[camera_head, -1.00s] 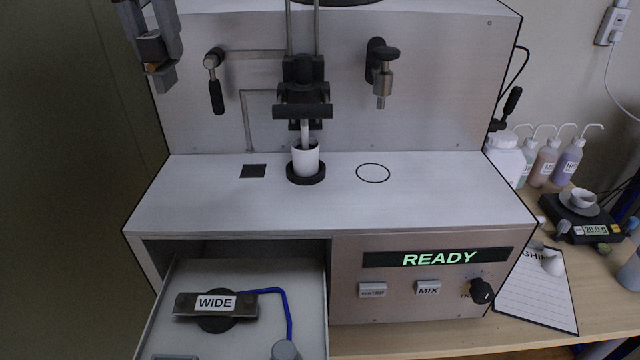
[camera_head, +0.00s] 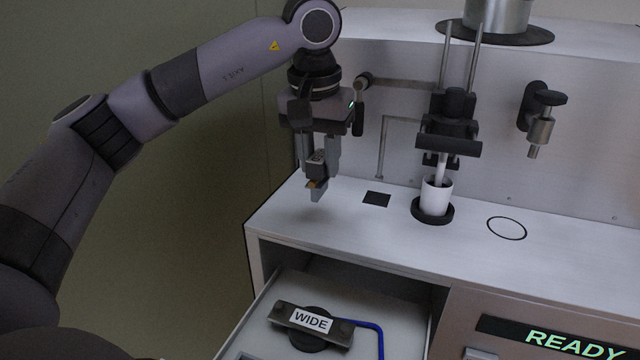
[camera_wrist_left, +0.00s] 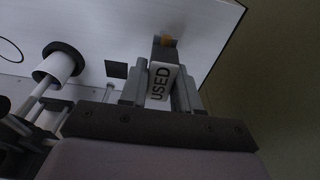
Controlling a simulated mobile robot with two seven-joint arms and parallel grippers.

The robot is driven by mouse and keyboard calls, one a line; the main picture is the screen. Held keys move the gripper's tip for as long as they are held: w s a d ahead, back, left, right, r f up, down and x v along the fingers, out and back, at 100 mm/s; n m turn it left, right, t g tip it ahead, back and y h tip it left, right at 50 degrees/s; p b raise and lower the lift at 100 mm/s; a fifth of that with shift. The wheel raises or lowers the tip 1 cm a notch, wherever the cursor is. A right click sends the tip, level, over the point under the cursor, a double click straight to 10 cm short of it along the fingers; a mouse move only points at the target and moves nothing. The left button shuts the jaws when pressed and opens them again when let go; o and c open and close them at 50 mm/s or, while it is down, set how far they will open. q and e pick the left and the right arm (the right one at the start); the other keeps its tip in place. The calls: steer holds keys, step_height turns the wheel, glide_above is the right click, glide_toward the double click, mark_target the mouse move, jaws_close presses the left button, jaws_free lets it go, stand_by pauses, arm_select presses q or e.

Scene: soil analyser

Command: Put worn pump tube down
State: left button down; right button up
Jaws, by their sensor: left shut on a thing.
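My left gripper (camera_head: 318,178) is shut on a small grey block, the worn pump tube (camera_head: 317,160), above the left end of the analyser's top deck (camera_head: 345,220). My right gripper is not in view.
A black square (camera_head: 376,199) marks the deck right of the gripper. A white cup (camera_head: 436,196) stands in a black ring under the stirrer (camera_head: 448,135). Below, an open drawer (camera_head: 262,318) holds a part labelled WIDE (camera_head: 311,320) and a blue tube (camera_head: 379,335).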

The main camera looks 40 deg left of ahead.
mark_target(320, 184)
arm_select(q)
steer(key=shift+f, duration=2.2)
steer(key=shift+f, duration=0.1)
steer(key=c, duration=0.8)
jaws_free()
steer(key=r, duration=0.4)
steer(key=s+r, duration=0.1)
steer(key=r, duration=0.3)
steer(key=r+p, duration=0.1)
steer(key=r, duration=0.3)
steer(key=shift+s+d, duration=0.25)
steer(key=shift+s, duration=0.15)
steer(key=shift+d, duration=0.1)
